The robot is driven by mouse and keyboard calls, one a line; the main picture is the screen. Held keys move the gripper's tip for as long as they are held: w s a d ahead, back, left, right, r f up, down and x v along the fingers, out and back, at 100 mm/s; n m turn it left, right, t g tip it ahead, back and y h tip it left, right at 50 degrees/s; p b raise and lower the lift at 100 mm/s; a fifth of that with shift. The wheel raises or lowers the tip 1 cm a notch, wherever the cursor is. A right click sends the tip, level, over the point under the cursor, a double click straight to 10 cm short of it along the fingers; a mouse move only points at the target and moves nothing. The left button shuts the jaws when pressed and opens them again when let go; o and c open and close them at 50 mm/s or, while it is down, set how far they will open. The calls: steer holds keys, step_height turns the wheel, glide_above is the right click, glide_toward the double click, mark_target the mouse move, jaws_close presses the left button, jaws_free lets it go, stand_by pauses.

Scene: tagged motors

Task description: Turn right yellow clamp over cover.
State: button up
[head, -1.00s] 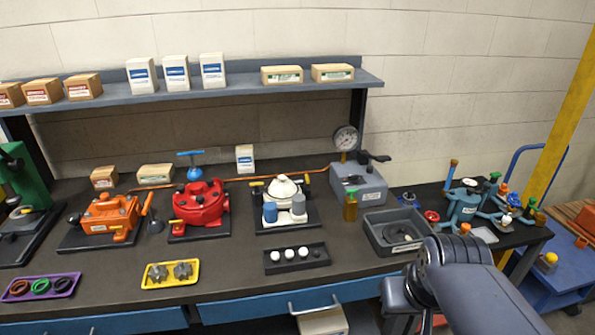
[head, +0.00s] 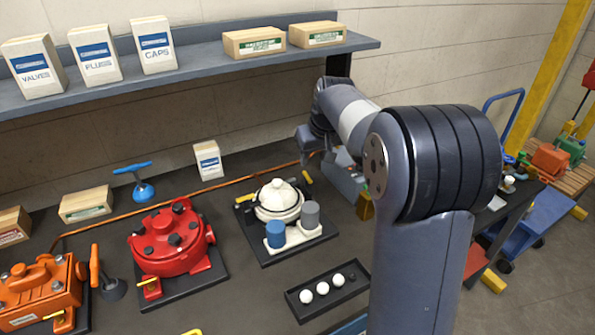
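The white motor unit (head: 278,203) sits on a black base plate (head: 268,257) on the bench, with a round white knobbed cover on top. Its right yellow clamp (head: 307,177) stands at the right rear of the cover, pointing away from it rather than across it. The left yellow clamp (head: 245,198) is at the cover's left side. Blue and grey cylinders stand at the unit's front. My arm reaches up and back, and its wrist end with my gripper (head: 306,140) is above and behind the right clamp, apart from it. The fingers cannot be made out.
A red motor (head: 172,240) and an orange one (head: 40,290) stand to the left. A black tray (head: 345,288) with white balls lies in front. A shelf (head: 210,67) with boxes hangs above. My arm partly hides a grey gauge unit (head: 345,178) at right.

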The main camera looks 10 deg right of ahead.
mark_target(308, 176)
steer(key=p+x, duration=0.1)
steer(key=x, duration=0.9)
steer(key=shift+d+f, duration=0.1)
steer(key=shift+f, duration=0.05)
jaws_close()
